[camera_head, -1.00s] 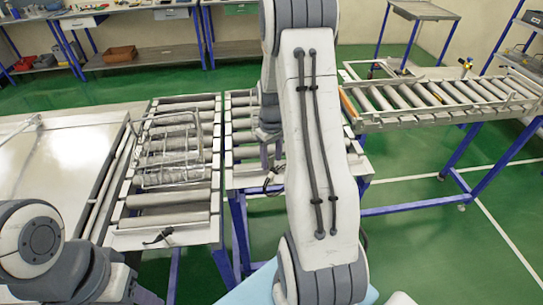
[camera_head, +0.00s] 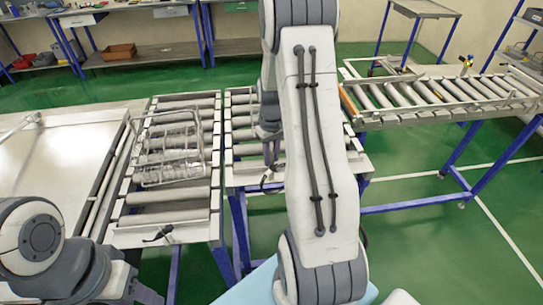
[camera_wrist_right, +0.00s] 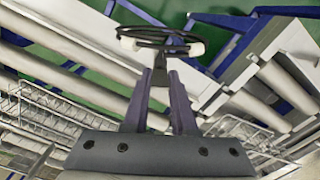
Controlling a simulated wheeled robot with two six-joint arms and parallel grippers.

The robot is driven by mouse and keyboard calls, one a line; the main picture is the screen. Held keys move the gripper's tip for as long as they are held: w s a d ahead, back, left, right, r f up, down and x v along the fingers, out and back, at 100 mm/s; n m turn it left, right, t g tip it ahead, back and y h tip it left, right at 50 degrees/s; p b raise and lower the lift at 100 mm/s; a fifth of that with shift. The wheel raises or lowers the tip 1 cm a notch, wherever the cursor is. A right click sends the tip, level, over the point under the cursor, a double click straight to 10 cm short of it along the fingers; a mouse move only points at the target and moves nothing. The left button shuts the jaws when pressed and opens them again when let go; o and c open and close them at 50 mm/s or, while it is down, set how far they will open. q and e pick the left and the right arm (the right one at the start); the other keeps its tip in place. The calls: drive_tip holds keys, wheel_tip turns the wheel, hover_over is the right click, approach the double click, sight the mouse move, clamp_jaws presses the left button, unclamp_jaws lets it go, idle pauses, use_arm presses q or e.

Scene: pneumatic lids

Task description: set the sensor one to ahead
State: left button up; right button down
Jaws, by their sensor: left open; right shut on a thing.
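The sensor one appears to be the small dark-and-white part (camera_wrist_right: 160,40) with a looping black cable at the top of the right wrist view. My right gripper (camera_wrist_right: 160,75) is shut on it. In the head view my right gripper (camera_head: 271,150) points down at the near part of the middle conveyor, and the sensor (camera_head: 268,181) sits at its fingertips by the conveyor's edge. Its facing is too small to tell. Of my left arm, only links show at the bottom left; I cannot see its gripper's fingers.
A wire basket (camera_head: 172,180) lies on the left roller conveyor (camera_head: 165,218). A similar dark sensor (camera_head: 158,234) is at that conveyor's near end. Another roller conveyor (camera_head: 440,113) stands at the right. Green floor is open between them. My right arm hides part of the middle conveyor.

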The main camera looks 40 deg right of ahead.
drive_tip(key=m, duration=0.4)
drive_tip(key=shift+m, duration=0.3)
drive_tip(key=shift+r+m, duration=0.1)
drive_tip(key=shift+m, duration=0.2)
drive_tip(key=c, duration=0.7)
unclamp_jaws()
wheel_tip(320, 180, up, 10)
drive_tip(key=b, duration=0.2)
drive_tip(key=shift+r+b, duration=0.2)
drive_tip(key=shift+b, duration=0.15)
